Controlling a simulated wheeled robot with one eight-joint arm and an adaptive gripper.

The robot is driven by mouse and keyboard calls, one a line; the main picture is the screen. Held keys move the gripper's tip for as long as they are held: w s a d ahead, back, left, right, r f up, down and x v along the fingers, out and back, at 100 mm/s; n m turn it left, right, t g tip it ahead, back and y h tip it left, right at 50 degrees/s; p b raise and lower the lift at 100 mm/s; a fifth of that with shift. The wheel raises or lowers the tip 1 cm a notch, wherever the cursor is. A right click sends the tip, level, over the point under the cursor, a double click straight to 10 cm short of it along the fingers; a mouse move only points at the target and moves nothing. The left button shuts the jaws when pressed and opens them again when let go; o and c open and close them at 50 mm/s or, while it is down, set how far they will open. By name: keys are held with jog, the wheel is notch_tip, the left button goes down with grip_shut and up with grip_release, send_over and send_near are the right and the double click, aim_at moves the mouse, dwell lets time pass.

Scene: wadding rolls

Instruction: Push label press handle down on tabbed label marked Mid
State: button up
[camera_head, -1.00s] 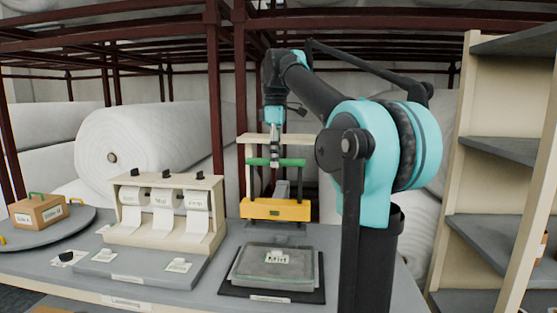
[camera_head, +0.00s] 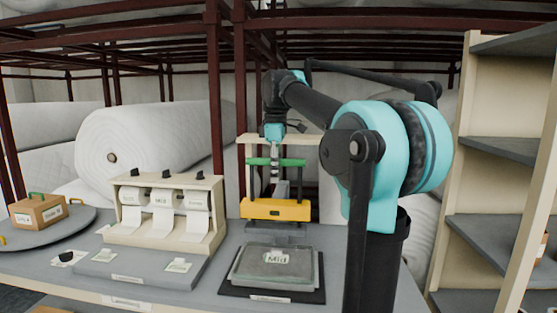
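The label press (camera_head: 275,209) stands at the back of the table, with a cream frame, a yellow block and a green handle bar (camera_head: 259,161) across it. My gripper (camera_head: 275,160) is pointing down at the middle of the green handle. Its fingers are small and partly hidden there, so I cannot tell their opening or whether they touch the bar. The label marked Mid (camera_head: 277,259) lies on a grey pad (camera_head: 248,273) in front of the press, not under the yellow block.
A cream dispenser (camera_head: 128,237) with three label rolls stands left of the press. A grey tray (camera_head: 140,271) with small labels lies before it. A brown box (camera_head: 40,212) sits on a round turntable at far left. Shelves (camera_head: 495,150) stand at the right.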

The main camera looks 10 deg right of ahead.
aim_at(276, 202)
jog(key=shift+f, duration=3.45)
jog(key=shift+s+f, duration=0.1)
jog(key=shift+f, duration=0.1)
jog(key=shift+f, duration=1.1)
jog(key=shift+r, duration=9.2)
